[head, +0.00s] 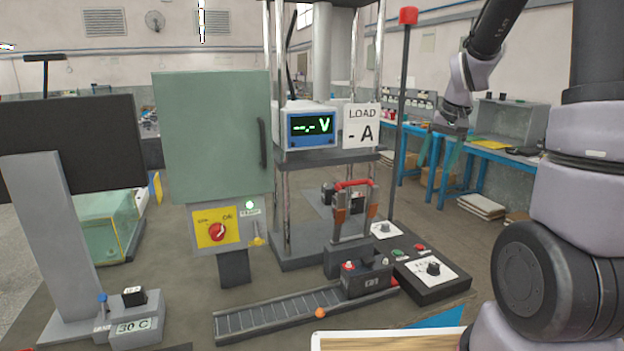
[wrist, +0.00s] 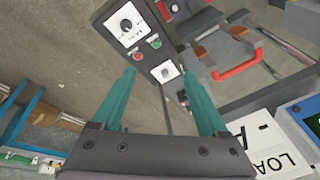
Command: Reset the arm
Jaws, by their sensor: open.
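My gripper (head: 432,182) hangs in the air at the upper right of the head view, right of the red-topped pole, in front of the blue benches. Its two teal fingers are apart. In the wrist view my gripper (wrist: 158,76) shows nothing between its fingers. My arm comes down to it from the top right. A dark battery block (head: 367,280) with red parts on top sits at the right end of the roller track (head: 260,313), well away from my gripper.
A control box (head: 435,271) with a knob stands right of the track. A red-handled clamp (head: 352,210) stands behind the battery. The test frame holds a voltage meter (head: 311,125) and a LOAD sign (head: 362,124). A green cabinet (head: 212,130) stands left. Open floor shows at right.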

